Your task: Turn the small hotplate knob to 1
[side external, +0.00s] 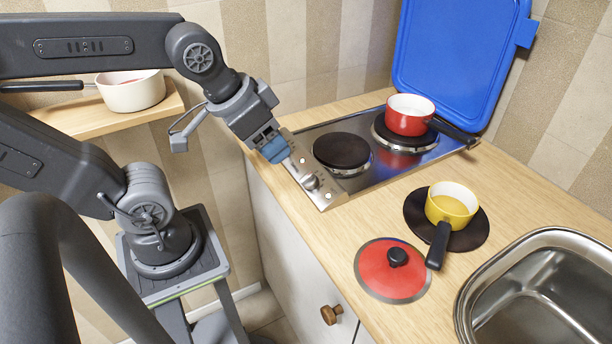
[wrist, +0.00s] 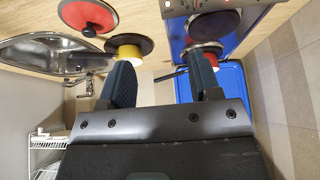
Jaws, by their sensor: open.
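The steel hob (side external: 325,198) is set in the wooden worktop. Its nearer black hotplate (side external: 342,150) is bare and looks the smaller one. The farther hotplate (side external: 385,142) has a red pot (side external: 409,115) on it. One round silver knob (side external: 311,182) shows on the hob's left control strip; its pointer setting is too small to read. My gripper (side external: 277,152) is over the upper end of this strip, up-left of that knob, and hides what lies behind it. In the wrist view my gripper (wrist: 160,65) is open, its two blue fingers apart with nothing between them.
A yellow pot (side external: 452,203) stands on a dark round mat right of the hob. A red lid (side external: 395,270) lies before it, near the sink (side external: 550,290). A blue board (side external: 465,60) leans behind the hob. A white pot (side external: 131,90) stands on the shelf.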

